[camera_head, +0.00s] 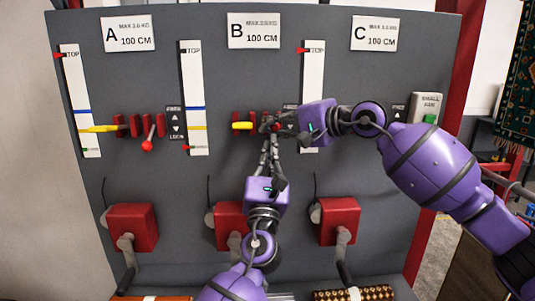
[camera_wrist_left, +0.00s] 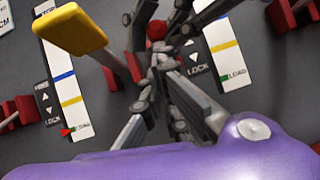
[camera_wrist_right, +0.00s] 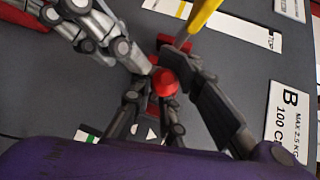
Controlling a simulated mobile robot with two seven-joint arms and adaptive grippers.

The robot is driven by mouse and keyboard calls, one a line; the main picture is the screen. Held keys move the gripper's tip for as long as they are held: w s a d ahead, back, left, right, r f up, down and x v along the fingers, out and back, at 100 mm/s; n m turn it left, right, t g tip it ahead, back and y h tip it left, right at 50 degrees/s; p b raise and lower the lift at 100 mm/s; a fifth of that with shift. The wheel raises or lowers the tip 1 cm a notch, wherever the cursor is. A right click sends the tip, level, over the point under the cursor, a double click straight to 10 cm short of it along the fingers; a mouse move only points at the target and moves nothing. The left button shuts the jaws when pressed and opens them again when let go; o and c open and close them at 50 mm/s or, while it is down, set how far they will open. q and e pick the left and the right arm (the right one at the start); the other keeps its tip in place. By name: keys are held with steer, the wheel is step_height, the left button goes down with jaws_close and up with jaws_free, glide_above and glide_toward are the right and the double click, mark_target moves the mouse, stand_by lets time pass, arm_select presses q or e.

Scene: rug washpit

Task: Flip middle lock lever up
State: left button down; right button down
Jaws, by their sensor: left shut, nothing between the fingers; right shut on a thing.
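The middle lock lever's red ball knob (camera_head: 276,127) is under sign B (camera_head: 254,31), right of a yellow handle (camera_head: 242,125). The right wrist view shows the red knob (camera_wrist_right: 165,83) between the fingers of my right gripper (camera_wrist_right: 168,92), which is shut on it. In the head view my right gripper (camera_head: 279,124) reaches in from the right and partly hides the lever. My left gripper (camera_head: 269,144) comes from below, shut and empty, its fingertips just under the knob. The left wrist view also shows the knob (camera_wrist_left: 156,30). The lever's exact angle is hidden.
At A, a lock lever with a red knob (camera_head: 147,146) hangs low beside a yellow handle (camera_head: 98,129). White scales (camera_head: 194,97) flank the levers. Red crank boxes (camera_head: 133,226) sit lower on the grey panel. A green button (camera_head: 430,118) is at right.

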arm_select(q)
steer(key=shift+r, duration=0.8)
arm_select(e)
steer(key=shift+d+r, duration=0.1)
steer(key=shift+r, duration=0.15)
steer(key=c, duration=1.9)
jaws_free()
steer(key=shift+f, duration=0.1)
steer(key=shift+c, duration=0.2)
steer(key=shift+o, duration=0.9)
steer(key=shift+d, duration=0.2)
arm_select(q)
steer(key=shift+d+f, duration=0.15)
steer(key=shift+d, duration=0.1)
arm_select(e)
steer(key=shift+f, duration=0.1)
arm_select(q)
steer(key=shift+a, duration=0.1)
arm_select(e)
steer(key=shift+a, duration=0.1)
